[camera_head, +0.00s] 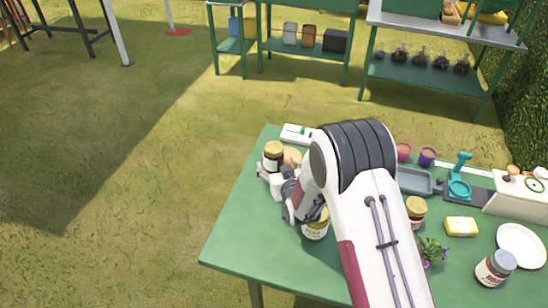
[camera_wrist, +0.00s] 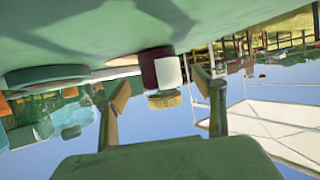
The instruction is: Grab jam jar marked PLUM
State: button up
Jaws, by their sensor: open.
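A jam jar with a gold lid and dark purple contents (camera_head: 273,152) stands at the table's far left edge. In the wrist view, which is upside down, this jar (camera_wrist: 162,72) shows a blank-looking white label side; no lettering is legible. My gripper (camera_head: 271,179) is open and low beside the jar on its near side. In the wrist view the jar appears between the two spread fingers, ahead of them.
The green table (camera_head: 243,240) is clear at its front left. A round tan item (camera_head: 292,156) sits right beside the far jar, and a white box (camera_head: 296,133) lies behind it. A plant, yellow sponge (camera_head: 461,226) and white plate (camera_head: 522,245) are at right.

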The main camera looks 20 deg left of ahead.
aim_at(274, 147)
jog(key=shift+x, duration=2.4)
jog(key=shift+c, duration=0.4)
jog(key=shift+r, duration=0.15)
jog(key=c, duration=1.7)
jog(key=shift+r, duration=0.1)
jog(key=shift+r, duration=4.9)
